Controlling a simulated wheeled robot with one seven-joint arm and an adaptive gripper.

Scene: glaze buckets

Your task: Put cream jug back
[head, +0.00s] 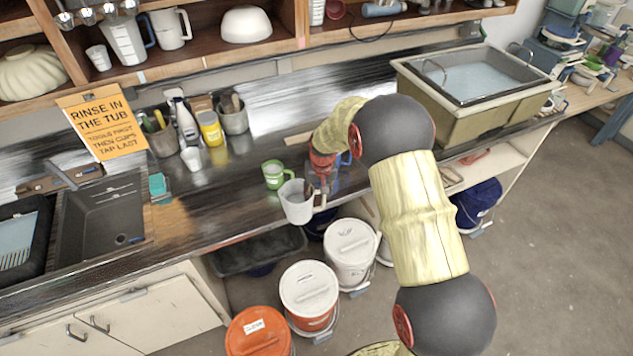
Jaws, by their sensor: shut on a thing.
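The cream jug (296,203) is near the front edge of the counter, upright, with its handle to the right. My gripper (321,184) comes from above and right and is shut on the jug at its handle side; the fingertips are small and partly hidden. Whether the jug's base touches the counter is hard to tell. The shelf (215,52) above the counter holds a clear measuring jug (124,40) and a pale jug (171,29).
A green mug (274,176) stands just left behind the cream jug. A bluish clear jug (345,176) stands behind my gripper. Tool pots and bottles line the back left, by the sink (100,215). A water tub (470,105) is at right. Lidded buckets (309,289) stand below.

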